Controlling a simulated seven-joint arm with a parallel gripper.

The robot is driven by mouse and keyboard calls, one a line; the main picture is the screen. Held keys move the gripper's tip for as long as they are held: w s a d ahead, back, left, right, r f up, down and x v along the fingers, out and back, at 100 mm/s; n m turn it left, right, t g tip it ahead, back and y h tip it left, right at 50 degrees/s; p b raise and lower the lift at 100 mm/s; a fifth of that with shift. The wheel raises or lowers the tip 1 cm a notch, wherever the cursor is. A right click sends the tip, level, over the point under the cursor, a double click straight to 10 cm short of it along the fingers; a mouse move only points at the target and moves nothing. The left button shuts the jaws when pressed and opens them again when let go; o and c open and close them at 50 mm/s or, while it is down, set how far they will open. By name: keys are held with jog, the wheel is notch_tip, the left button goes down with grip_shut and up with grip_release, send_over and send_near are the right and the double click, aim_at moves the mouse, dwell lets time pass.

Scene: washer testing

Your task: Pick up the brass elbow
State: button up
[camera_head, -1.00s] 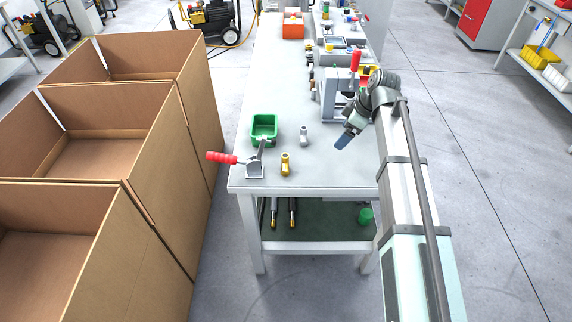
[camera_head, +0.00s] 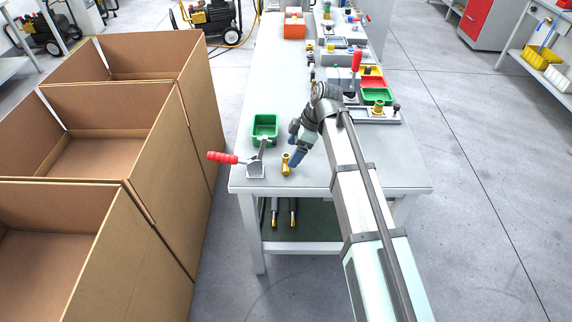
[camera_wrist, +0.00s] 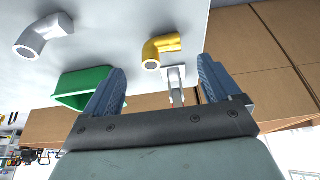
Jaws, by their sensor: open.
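The brass elbow (camera_head: 286,165) stands on the workbench (camera_head: 350,180) near its front edge, just right of the toggle clamp. It also shows in the wrist view (camera_wrist: 160,50), beyond and between my open fingers, not touched. My gripper (camera_head: 294,160) is open and empty, close to the elbow and a little to its right in the head view. Its two blue fingers (camera_wrist: 160,85) are spread apart in the wrist view. A grey elbow (camera_wrist: 44,34) lies at upper left in the wrist view; my arm hides it in the head view.
The toggle clamp (camera_head: 255,171) with a red handle stands immediately left of the brass elbow. A green bin (camera_head: 265,126) is behind it. Coloured trays and fixtures line the bench's right and back. Cardboard boxes (camera_head: 150,150) stand left of the bench. The bench's front right is clear.

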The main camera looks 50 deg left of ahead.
aim_at(284, 164)
jog(key=shift+x, duration=3.2)
jog(key=shift+s, duration=0.15)
jog(key=shift+r, duration=0.1)
jog(key=c, duration=1.2)
